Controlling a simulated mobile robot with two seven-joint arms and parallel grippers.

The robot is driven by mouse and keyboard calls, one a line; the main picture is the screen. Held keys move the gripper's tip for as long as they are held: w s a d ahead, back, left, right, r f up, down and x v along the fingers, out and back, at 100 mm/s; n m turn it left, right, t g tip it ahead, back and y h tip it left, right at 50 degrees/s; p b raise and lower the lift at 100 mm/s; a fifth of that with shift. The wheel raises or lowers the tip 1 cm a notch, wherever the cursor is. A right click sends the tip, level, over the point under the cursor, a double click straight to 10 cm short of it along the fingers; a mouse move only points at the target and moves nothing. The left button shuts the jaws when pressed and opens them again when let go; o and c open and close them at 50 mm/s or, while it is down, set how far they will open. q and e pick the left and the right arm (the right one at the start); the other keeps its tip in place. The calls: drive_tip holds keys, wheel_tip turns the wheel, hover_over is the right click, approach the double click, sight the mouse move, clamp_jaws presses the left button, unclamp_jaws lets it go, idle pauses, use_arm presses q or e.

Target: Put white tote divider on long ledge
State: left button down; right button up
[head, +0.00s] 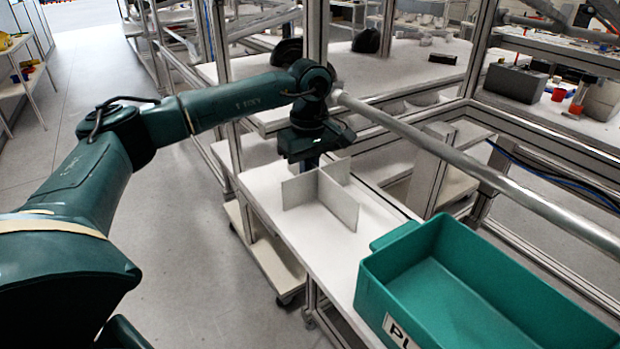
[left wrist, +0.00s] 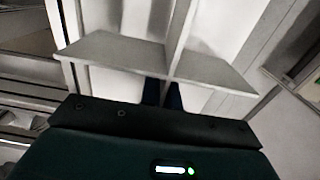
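The white tote divider (head: 338,199), made of crossed thin panels, is upright at the white long ledge (head: 290,228). It appears to stand on the ledge surface, though contact along its lower edges is hard to confirm. My left gripper (head: 311,163) points down at the divider's far side, its fingers partly hidden by the panels. In the left wrist view the divider's crossed panels (left wrist: 120,52) fill the upper middle. The two dark blue fingertips (left wrist: 163,93) sit close together with a panel of the divider between them. My right gripper is not in view.
A teal tote (head: 395,285) with a label stands at the near right, its visible floor empty. A metal rail (head: 430,145) runs diagonally behind the ledge, with upright frame posts close to my left wrist. The ledge between divider and tote is bare.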

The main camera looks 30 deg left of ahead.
use_arm(q)
drive_tip(key=shift+f, duration=0.6)
drive_tip(key=shift+f, duration=0.15)
drive_tip(key=c, duration=1.6)
unclamp_jaws()
drive_tip(key=shift+c, duration=0.2)
drive_tip(key=shift+r, duration=0.25)
wheel_tip(320, 180, up, 12)
drive_tip(key=shift+b, duration=0.3)
